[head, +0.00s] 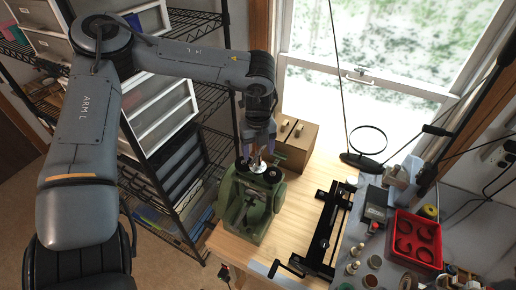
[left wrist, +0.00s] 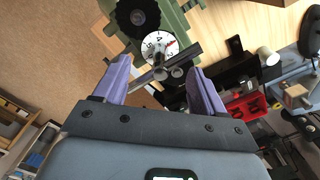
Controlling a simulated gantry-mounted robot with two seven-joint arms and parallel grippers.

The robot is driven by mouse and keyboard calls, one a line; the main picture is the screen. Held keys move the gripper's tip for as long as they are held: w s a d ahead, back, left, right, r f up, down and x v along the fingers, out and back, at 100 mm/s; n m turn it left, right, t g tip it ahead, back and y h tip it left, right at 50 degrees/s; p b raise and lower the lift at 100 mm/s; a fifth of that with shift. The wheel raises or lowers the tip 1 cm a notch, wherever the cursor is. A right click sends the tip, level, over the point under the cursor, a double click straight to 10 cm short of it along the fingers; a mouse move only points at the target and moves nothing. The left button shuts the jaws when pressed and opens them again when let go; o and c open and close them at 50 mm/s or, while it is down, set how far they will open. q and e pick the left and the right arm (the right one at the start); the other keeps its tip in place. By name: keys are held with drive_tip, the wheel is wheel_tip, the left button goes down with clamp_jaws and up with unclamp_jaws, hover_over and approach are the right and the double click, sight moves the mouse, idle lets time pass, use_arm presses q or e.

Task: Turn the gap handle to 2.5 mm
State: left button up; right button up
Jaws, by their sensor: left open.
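The green machine (head: 246,208) stands on the wooden table at its left end. On its top, a white dial (left wrist: 157,44) with numerals and a small red mark shows in the left wrist view. A grey metal bar handle (left wrist: 181,57) lies across the dial's lower edge and partly hides it. The pointer's exact reading is too small to tell. My left gripper (left wrist: 160,68) has two purple fingers, open, one on each side of the handle; contact cannot be told. In the head view my left gripper (head: 259,150) points down over the machine's top. My right gripper is out of view.
A black knob (left wrist: 138,16) sits beside the dial. A black rail fixture (head: 323,235) lies to the right, then a red tray (head: 415,241). Wire shelving (head: 172,170) is at the left. Bare tabletop (head: 283,226) lies between machine and rail.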

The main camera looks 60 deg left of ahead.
use_arm(q)
drive_tip(key=shift+c, duration=0.2)
clamp_jaws()
idle(0.4)
idle(0.7)
drive_tip(key=shift+o, duration=0.2)
unclamp_jaws()
wheel_tip(320, 180, up, 11)
drive_tip(key=b, duration=0.2)
idle(0.5)
